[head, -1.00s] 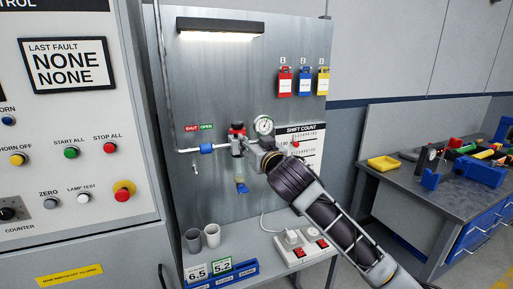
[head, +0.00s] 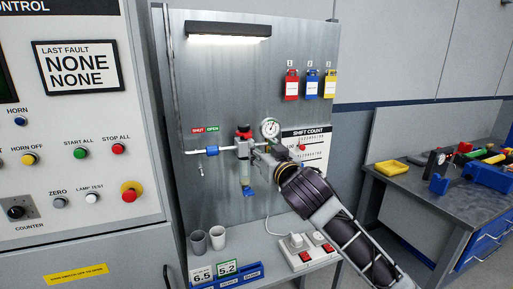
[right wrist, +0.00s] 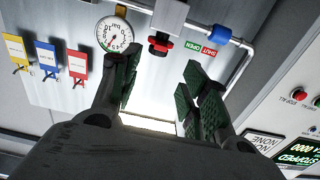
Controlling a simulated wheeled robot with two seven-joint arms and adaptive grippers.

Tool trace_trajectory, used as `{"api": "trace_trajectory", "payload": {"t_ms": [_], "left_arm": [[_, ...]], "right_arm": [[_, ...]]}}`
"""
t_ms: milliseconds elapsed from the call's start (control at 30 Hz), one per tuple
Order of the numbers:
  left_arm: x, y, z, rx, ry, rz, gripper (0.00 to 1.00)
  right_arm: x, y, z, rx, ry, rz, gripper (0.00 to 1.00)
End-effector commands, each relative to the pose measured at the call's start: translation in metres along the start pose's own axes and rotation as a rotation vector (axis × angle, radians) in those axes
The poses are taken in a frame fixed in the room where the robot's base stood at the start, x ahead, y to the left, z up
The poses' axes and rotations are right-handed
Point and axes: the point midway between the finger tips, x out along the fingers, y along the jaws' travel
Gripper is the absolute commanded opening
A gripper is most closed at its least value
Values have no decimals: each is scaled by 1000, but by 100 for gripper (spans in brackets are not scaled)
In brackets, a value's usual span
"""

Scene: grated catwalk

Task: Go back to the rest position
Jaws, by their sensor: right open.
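My right gripper (head: 268,157) is partly hidden behind its own wrist in the head view, just right of the air regulator (head: 244,150) with its red knob on the panel. In the right wrist view its two green-padded fingers (right wrist: 160,98) stand apart with nothing between them. The pressure gauge (head: 270,128) is just above the gripper; it also shows in the right wrist view (right wrist: 114,33), beside the left finger. The red knob (right wrist: 159,45) lies beyond the fingers there. My left gripper is in neither view.
A control cabinet (head: 75,135) with buttons stands at the left. Below the panel (head: 225,85), a shelf holds two grey cups (head: 218,238), number cards and a switch box (head: 305,252). Tags (head: 312,86) hang upper right. A cluttered workbench (head: 410,195) stands at the right.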

Motion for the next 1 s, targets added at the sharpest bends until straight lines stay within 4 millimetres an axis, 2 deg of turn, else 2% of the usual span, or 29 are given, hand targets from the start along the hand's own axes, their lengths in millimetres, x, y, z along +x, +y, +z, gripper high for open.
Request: {"api": "trace_trajectory", "payload": {"t_ms": [167, 467, 1000], "left_arm": [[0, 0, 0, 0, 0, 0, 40], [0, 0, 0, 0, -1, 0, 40], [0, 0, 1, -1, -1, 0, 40]], "right_arm": [[-4, 4, 22, 8, -43, 10, 45], [-19, 16, 84, 25, -167, 40, 45], [-67, 39, 198, 46, -416, 92, 45]]}}
